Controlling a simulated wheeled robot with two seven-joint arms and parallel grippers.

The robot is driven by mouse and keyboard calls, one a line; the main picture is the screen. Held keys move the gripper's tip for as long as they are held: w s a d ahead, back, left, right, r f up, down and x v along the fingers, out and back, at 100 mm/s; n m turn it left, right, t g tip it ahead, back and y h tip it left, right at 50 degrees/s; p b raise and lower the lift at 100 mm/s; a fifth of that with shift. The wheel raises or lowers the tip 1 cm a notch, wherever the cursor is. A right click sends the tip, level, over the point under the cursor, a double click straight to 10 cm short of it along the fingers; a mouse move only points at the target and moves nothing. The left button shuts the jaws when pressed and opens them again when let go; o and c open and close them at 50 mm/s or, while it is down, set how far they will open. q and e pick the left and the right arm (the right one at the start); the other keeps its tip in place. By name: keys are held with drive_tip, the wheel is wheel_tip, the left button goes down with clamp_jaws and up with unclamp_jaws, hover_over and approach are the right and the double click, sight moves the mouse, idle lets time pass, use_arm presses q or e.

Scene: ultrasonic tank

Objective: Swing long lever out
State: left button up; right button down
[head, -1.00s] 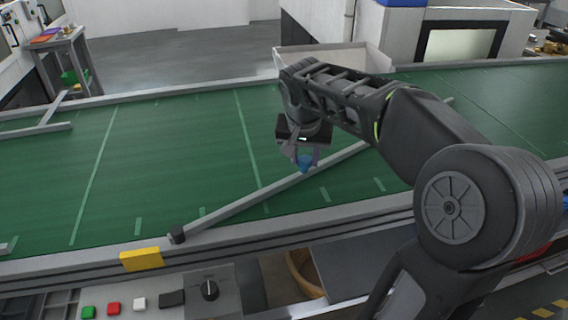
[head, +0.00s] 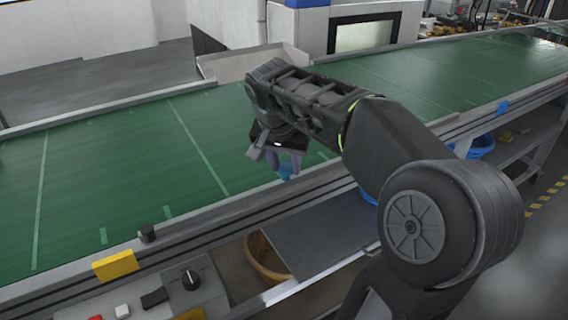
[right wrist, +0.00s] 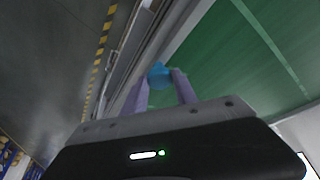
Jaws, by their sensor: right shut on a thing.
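My right gripper (head: 287,172) is over the near edge of the green conveyor belt in the head view. Its pale purple fingers are shut on a blue knob (head: 286,173), which also shows between the fingertips in the right wrist view (right wrist: 158,75). The long lever's dark pivot (head: 147,235) stands at the belt's near edge, left of the gripper. The grey lever bar now seems to run close along the near rail and is hard to tell from it. My arm hides part of the rail beyond. My left gripper is not in view.
The green belt (head: 110,170) is largely clear. A yellow block (head: 115,264) is on the near rail, with a control panel knob (head: 190,280) below. A tan bin (head: 265,258) and a blue bin (head: 480,148) are under the conveyor. An open grey box (head: 250,62) stands behind.

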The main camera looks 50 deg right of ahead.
drive_tip(key=shift+s, duration=0.15)
drive_tip(key=c, duration=1)
unclamp_jaws()
drive_tip(key=shift+s, duration=0.1)
drive_tip(key=v, duration=0.7)
drive_tip(key=shift+a+r, duration=0.15)
drive_tip(key=shift+r, duration=0.2)
